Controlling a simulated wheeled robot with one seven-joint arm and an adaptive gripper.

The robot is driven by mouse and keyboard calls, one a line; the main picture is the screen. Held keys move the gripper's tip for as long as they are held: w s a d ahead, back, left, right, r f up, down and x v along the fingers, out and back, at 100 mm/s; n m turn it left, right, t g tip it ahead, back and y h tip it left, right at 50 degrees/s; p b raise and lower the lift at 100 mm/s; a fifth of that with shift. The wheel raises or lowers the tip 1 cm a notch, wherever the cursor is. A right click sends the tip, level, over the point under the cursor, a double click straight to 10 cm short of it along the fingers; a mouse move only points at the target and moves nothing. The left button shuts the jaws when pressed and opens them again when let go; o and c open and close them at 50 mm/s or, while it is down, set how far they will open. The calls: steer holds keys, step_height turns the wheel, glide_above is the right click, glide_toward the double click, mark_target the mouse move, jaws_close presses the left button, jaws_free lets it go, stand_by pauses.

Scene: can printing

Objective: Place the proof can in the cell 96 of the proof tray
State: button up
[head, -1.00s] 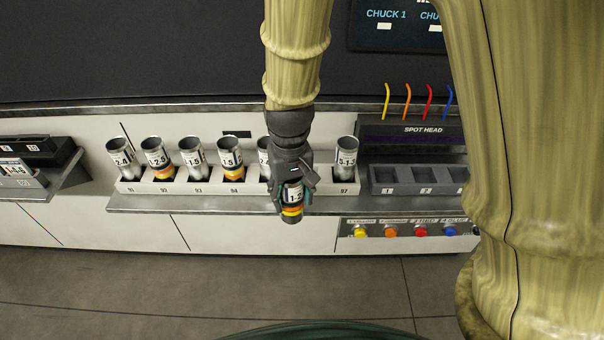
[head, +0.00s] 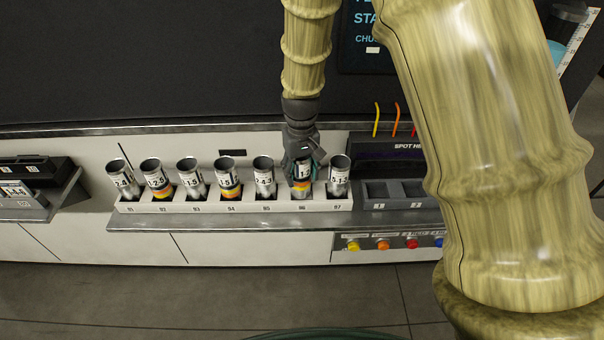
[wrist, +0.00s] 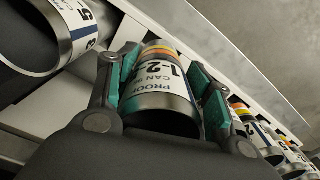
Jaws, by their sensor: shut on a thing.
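Cells 91 to 95 and 97 each hold a can.
The can in cell 97 (head: 339,172) and the can in cell 95 (head: 264,175) stand close on either side. A dark tray with numbered cells (head: 402,203) is to the right, below the spot head. Colored buttons (head: 383,244) sit below the shelf.

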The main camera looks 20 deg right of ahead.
mark_target(302, 177)
steer(key=shift+w+d, duration=0.25)
steer(key=shift+w, duration=0.2)
steer(key=shift+f+p, duration=1.05)
steer(key=shift+f, duration=0.75)
steer(key=o, duration=0.8)
steer(key=shift+r+b, duration=1.55)
steer(key=shift+r, duration=4.45)
